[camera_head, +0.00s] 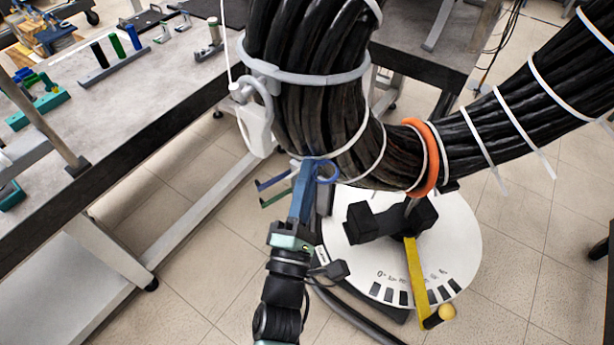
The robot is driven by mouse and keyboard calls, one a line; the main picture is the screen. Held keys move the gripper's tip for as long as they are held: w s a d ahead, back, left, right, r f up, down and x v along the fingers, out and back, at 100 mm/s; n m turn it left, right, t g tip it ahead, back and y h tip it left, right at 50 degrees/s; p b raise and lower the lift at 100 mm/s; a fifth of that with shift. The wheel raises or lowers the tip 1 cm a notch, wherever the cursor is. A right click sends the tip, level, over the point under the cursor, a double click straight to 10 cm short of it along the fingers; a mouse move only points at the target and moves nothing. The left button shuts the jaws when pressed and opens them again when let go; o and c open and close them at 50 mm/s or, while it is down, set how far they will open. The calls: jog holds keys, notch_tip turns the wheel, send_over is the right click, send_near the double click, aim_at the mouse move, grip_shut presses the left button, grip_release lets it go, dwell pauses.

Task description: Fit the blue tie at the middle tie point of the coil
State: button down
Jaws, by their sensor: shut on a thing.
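The coil (330,115) is a thick bundle of black cables that hangs down from the top and bends away to the upper right. White ties circle it at several places. An orange tie (431,160) is around it right of the bend. My gripper (303,190) is just below the lowest left part of the bend, close to the cables. It is shut on the blue tie (327,179), whose small curved loop shows beside the fingers at the coil's underside. Whether the blue tie touches or surrounds the cables cannot be told; the cables hide part of it.
A grey ring clamp (303,77) with a white block (255,125) hangs on the coil's left side. A white dial (455,235) with a yellow pointer (417,270) stands below the bend. A grey workbench (130,85) with coloured parts is at left. Tiled floor is open at lower left.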

jog(key=shift+r, duration=0.1)
jog(key=c, duration=0.8)
grip_release()
jog(key=shift+d, duration=0.1)
jog(key=shift+o, duration=0.2)
jog(key=b+v, duration=0.2)
jog(key=v, duration=1.1)
jog(key=shift+b, duration=0.35)
